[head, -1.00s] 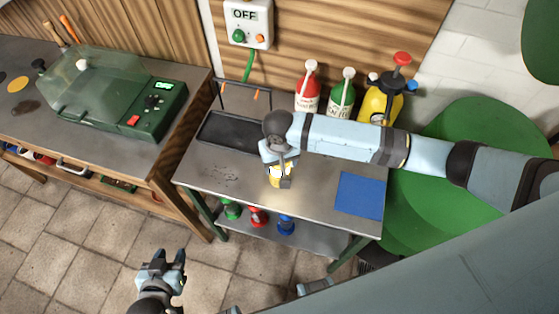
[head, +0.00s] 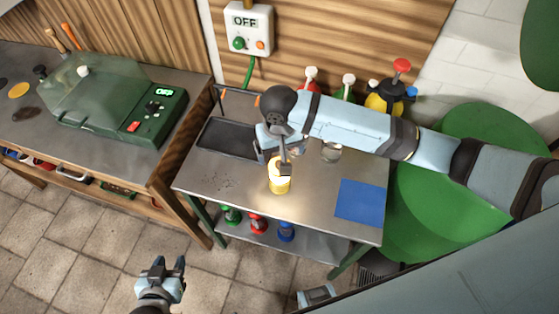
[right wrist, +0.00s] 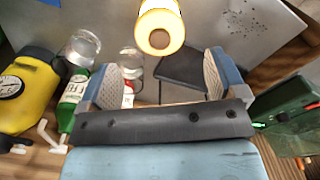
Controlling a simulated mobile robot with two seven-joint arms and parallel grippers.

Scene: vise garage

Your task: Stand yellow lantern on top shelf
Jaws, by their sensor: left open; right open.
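The yellow lantern (head: 279,186) is lit and stands upright on the bare grey top shelf (head: 315,205) of the metal cart, near its front edge. My right gripper (head: 274,159) is open just behind the lantern, its body partly hidden by my arm. In the right wrist view the lantern (right wrist: 160,28) lies beyond the two spread fingertips (right wrist: 158,75), with nothing between the fingers. My left gripper (head: 168,268) is open and empty over the floor, in front of the cart.
Green (head: 232,215), red (head: 258,224) and blue (head: 286,231) lanterns stand on the lower shelf. A workbench (head: 100,140) stands left.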

